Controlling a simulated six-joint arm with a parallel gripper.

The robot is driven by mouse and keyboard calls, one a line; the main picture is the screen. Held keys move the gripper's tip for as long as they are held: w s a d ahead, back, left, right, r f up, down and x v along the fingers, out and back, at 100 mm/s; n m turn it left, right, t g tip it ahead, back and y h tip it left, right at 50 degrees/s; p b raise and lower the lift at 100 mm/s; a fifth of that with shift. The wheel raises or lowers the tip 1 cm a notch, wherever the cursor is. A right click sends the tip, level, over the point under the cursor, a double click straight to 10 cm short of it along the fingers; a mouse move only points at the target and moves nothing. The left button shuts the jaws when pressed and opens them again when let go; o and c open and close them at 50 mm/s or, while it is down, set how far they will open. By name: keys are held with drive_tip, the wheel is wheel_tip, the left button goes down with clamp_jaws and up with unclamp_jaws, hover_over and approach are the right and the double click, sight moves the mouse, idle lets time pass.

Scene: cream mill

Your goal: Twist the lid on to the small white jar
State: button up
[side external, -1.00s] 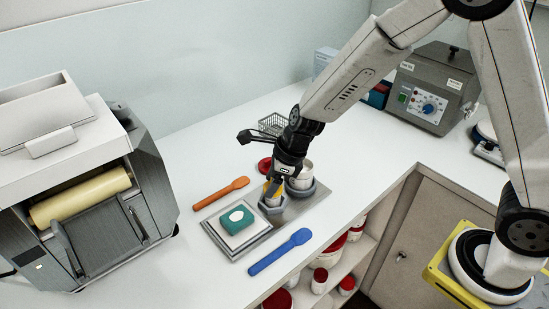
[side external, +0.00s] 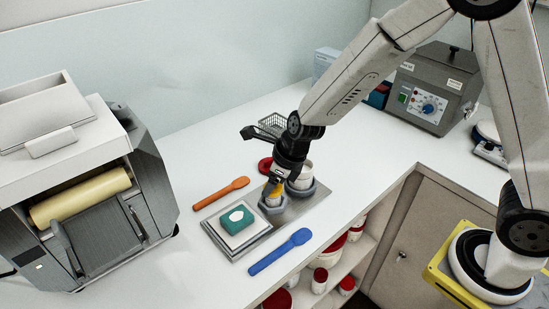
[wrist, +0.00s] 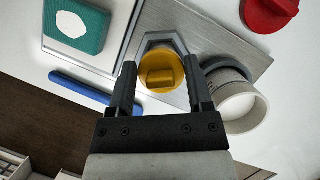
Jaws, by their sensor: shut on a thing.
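My gripper (side external: 273,187) points down over the left grey holder (side external: 272,206) on the steel plate (side external: 293,212). In the wrist view its fingers (wrist: 160,66) are on either side of a yellow lid (wrist: 165,60) with a raised grip bar, and it is shut on this lid. The lid sits within the outline of the angular grey holder (wrist: 150,41). The small white jar cannot be made out; the lid and fingers cover that spot, so I cannot tell how the lid sits on it.
A larger open white jar (wrist: 238,106) stands in the holder close to the right. A red lid (side external: 265,164) lies behind. A teal block (side external: 231,221), a blue spatula (side external: 281,251) and an orange spatula (side external: 220,194) lie nearby. A roller machine (side external: 90,190) stands left.

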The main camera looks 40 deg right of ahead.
drive_tip(key=shift+s+f+m+h, duration=0.1)
drive_tip(key=shift+m+h, duration=0.2)
drive_tip(key=shift+m, duration=0.7)
drive_tip(key=o, duration=1.2)
drive_tip(key=shift+r, duration=0.25)
drive_tip(key=shift+r, duration=3.1)
drive_tip(key=shift+n, duration=0.9)
